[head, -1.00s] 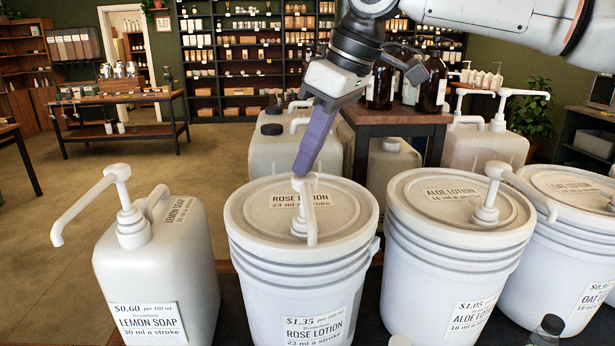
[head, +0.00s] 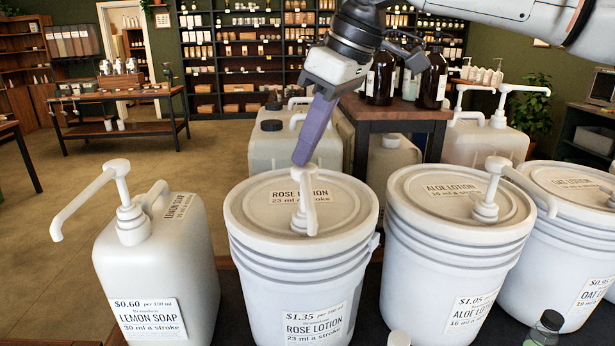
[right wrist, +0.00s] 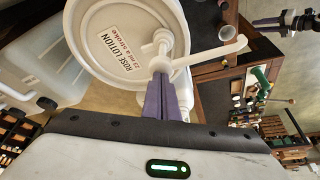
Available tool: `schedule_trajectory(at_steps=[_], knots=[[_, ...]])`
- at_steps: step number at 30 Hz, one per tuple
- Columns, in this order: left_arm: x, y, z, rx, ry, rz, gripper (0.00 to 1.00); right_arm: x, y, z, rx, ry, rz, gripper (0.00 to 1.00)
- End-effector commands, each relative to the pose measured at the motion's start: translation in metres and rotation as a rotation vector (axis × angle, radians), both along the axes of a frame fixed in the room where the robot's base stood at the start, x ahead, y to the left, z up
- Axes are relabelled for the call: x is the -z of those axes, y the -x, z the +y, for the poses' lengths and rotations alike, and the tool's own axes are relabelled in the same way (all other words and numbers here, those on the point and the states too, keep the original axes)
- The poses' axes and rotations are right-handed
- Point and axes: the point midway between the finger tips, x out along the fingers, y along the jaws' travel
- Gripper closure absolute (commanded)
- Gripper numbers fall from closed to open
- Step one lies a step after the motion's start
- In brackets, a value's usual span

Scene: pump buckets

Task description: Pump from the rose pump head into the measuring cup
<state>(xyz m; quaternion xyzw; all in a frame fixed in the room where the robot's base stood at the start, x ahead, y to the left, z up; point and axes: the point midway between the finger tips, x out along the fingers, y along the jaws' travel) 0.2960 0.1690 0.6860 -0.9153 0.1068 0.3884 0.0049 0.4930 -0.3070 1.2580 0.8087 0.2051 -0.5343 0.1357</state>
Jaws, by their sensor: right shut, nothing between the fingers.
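The rose lotion bucket (head: 300,262) stands front centre, with its white pump head (head: 305,192) on the lid and the spout towards me. My right gripper (head: 302,158) is shut and empty, its purple fingers pointing down just over the pump head. In the right wrist view the fingertips (right wrist: 160,72) overlap the pump (right wrist: 163,40); I cannot tell whether they touch. A dark gripper-like part, perhaps my left gripper (right wrist: 285,24), is at the upper right.
The lemon soap jug (head: 158,265) stands left of the rose bucket, its spout pointing left. The aloe bucket (head: 450,265) and oat bucket (head: 580,240) stand to the right. A dark-capped bottle (head: 545,330) is at the front. Pale jugs (head: 285,150) stand behind.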

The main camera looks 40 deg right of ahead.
Motion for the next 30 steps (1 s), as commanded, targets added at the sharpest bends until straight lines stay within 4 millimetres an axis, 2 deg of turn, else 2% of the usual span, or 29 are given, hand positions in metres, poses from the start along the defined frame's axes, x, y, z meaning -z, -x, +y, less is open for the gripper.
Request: schedule_trajectory(at_steps=[24,30], knots=[[0.006,0.001,0.0,0.0,0.0,0.002,0.69,0.045,0.002,0.0,0.0,0.002,0.014,1.0],[0.005,0.001,0.0,0.0,0.0,0.002,0.69,0.042,0.002,0.0,0.001,0.003,0.013,1.0]])
